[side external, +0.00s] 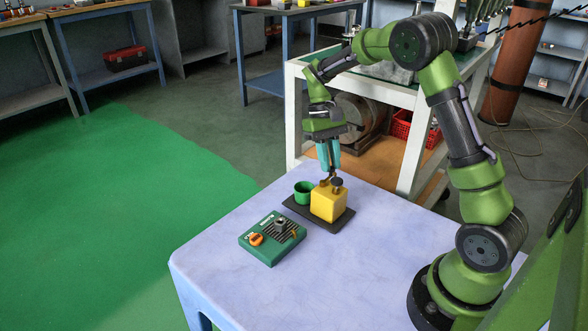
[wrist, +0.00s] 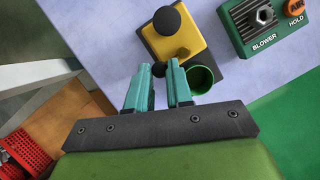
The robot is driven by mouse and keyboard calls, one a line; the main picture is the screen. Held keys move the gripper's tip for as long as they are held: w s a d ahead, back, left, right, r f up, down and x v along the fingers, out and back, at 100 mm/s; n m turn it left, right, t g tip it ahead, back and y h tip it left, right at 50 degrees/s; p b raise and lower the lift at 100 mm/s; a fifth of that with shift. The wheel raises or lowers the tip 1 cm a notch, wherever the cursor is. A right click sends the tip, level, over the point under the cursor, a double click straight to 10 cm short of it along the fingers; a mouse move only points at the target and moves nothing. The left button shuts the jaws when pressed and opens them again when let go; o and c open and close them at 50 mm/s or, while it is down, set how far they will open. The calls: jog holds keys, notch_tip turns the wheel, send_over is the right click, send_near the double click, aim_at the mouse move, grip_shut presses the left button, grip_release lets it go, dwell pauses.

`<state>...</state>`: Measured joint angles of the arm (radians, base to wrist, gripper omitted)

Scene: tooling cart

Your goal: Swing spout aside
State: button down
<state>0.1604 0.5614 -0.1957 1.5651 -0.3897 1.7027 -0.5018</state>
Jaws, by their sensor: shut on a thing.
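A yellow block (side external: 328,205) with a black knob (side external: 337,182) on top stands on a dark base plate (side external: 335,226). It also shows at the top of the wrist view (wrist: 190,38). A small dark spout (side external: 325,183) rises at the block's top, beside the knob. My gripper (side external: 329,172), with teal fingers, points down from above and is shut on the spout. In the wrist view the fingertips (wrist: 160,70) are at the block's edge, with a dark round end between them. The fingers partly hide the spout. A green cup (side external: 303,191) stands on the plate left of the block.
A green control box (side external: 272,240) with an orange knob and labels lies on the pale cart top (side external: 375,230), left of and nearer than the plate.

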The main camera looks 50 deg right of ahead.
jog(key=c, duration=1)
grip_release()
jog(key=v, duration=1.7)
jog(key=shift+f, duration=0.1)
